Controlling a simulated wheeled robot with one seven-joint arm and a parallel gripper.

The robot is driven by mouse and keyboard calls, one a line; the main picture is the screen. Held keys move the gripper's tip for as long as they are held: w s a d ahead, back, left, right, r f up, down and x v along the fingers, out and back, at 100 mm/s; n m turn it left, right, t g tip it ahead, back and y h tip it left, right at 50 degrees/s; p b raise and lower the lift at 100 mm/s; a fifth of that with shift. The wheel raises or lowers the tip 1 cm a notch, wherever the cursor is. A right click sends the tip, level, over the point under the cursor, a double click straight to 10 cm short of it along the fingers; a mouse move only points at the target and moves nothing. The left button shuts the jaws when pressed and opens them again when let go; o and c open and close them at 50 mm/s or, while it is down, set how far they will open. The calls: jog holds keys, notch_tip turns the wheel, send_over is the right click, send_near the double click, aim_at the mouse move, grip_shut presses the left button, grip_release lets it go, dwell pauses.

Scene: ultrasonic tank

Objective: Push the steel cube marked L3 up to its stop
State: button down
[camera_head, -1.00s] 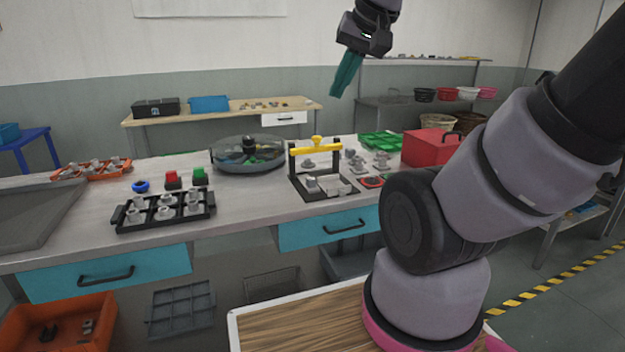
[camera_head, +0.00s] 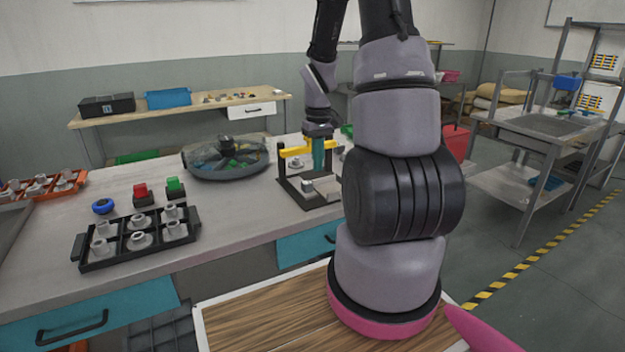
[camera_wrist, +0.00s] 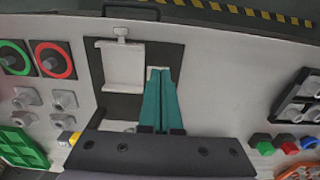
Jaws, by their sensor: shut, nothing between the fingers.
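A black fixture (camera_head: 290,192) with a yellow crossbar (camera_head: 296,151) stands on the bench, and its dark base (camera_wrist: 175,55) shows in the wrist view. A small pale block (camera_head: 307,185), which looks like the steel cube, sits on the base. In the wrist view a sliver of it (camera_wrist: 152,69) shows at my fingertips, mostly hidden by them. The L3 mark is not legible. Beside it lies a wider light-grey channel-shaped piece (camera_wrist: 122,68); I cannot tell which part is the stop. My gripper (camera_wrist: 159,75) is shut, teal fingers pointing down by the crossbar; contact is unclear.
A black tray (camera_head: 85,262) of grey parts, red (camera_head: 141,190) and green (camera_head: 174,185) buttons and a round clear-lidded bowl (camera_head: 228,172) stand left of the fixture. Red and green rings (camera_wrist: 54,60) and grey parts lie close by in the wrist view.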

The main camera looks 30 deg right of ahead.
aim_at(307, 182)
notch_tip(307, 182, down, 10)
jog(key=shift+s+r, duration=0.15)
jog(key=shift+r, duration=0.05)
jog(key=w, duration=0.3)
jog(key=shift+w, duration=0.55)
jog(key=shift+w+a, duration=0.1)
jog(key=shift+w, duration=1.55)
jog(key=shift+s, duration=0.1)
